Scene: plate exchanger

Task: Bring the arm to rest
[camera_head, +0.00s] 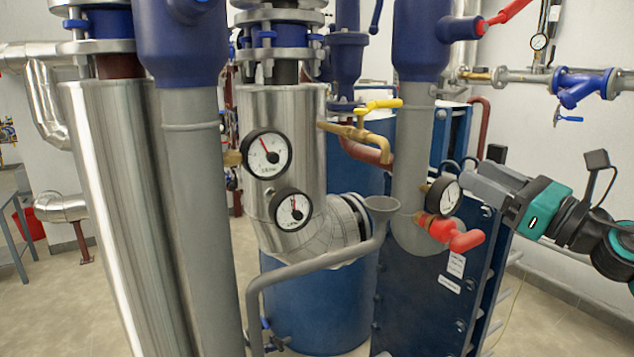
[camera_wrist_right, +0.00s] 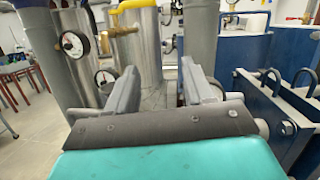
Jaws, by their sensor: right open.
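My right arm (camera_head: 570,222) comes in from the right in the head view, with a teal and black wrist. My right gripper (camera_head: 470,183) is beside a pressure gauge (camera_head: 443,196) and above a red valve handle (camera_head: 450,232). In the right wrist view the two fingers of the gripper (camera_wrist_right: 160,92) are spread apart with nothing between them. Whether a fingertip touches the gauge cannot be told. My left gripper does not show in either view.
Grey pipes (camera_head: 190,200) and a silver insulated pipe (camera_head: 100,200) stand at the left. Two gauges (camera_head: 267,154) and a yellow valve handle (camera_head: 383,104) are mid-view. The blue plate exchanger (camera_head: 420,300) stands below my gripper. Floor at the lower right is clear.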

